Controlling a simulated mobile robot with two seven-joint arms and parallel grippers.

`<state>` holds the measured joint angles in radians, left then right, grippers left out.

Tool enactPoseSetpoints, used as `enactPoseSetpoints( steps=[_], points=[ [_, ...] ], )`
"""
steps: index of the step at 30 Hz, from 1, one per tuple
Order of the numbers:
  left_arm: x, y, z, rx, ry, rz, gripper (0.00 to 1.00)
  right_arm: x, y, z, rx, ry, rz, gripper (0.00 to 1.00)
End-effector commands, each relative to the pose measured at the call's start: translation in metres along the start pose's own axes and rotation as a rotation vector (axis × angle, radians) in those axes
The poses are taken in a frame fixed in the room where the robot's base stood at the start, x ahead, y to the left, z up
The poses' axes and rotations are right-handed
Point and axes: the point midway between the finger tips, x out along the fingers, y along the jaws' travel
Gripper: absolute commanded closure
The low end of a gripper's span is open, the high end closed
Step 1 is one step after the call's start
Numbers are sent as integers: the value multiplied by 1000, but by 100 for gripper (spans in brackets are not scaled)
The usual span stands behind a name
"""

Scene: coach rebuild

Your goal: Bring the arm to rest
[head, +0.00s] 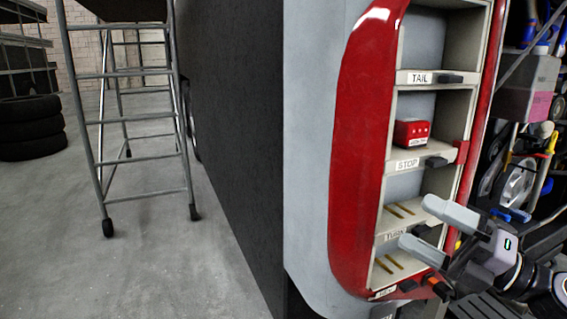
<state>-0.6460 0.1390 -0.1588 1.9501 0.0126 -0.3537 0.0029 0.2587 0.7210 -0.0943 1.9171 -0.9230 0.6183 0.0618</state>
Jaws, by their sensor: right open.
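My right gripper (424,224) comes in from the lower right. Its two grey fingers are spread apart with nothing between them, in front of the lower bays of the lamp column (357,150). The red-edged column has stacked bays labelled TAIL (420,78), STOP (408,165) and TURN (396,236), with a partly covered label at the bottom. A red lamp block (411,133) sits in the bay just above the STOP label. The two bays below it show bare slots. My left gripper is not in view.
A metal rolling ladder (130,135) stands at the left on open concrete floor (170,260). At the right are a pink-and-grey container (526,90) and cluttered wheels and tubes.

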Motion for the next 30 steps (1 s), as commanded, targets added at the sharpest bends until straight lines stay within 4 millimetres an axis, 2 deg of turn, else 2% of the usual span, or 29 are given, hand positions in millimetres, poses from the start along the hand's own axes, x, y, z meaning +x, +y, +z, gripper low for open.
enactPoseSetpoints(
  steps=[1,5,8,11,14,15,18,21,24,27,30],
  points=[
    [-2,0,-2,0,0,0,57,-4,-18,-7,136,-70,28,3],
    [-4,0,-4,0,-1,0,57,-22,-66,-20,464,-279,66,3],
    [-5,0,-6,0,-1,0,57,-44,-110,-37,717,-458,60,3],
    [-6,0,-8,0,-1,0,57,-72,-158,-66,967,-648,24,3],
    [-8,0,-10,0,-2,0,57,-105,-205,-108,1213,-845,-41,3],
    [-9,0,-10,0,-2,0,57,-118,-221,-129,1307,-922,-73,3],
    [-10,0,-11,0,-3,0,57,-148,-252,-182,1511,-1087,-155,3],
    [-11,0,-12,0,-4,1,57,-169,-269,-226,1660,-1208,-223,3],
    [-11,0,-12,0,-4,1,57,-182,-276,-256,1753,-1283,-272,3],
    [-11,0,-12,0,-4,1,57,-188,-279,-271,1798,-1318,-297,3],
    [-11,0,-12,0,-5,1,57,-189,-280,-274,1809,-1326,-303,3]
  ],
)
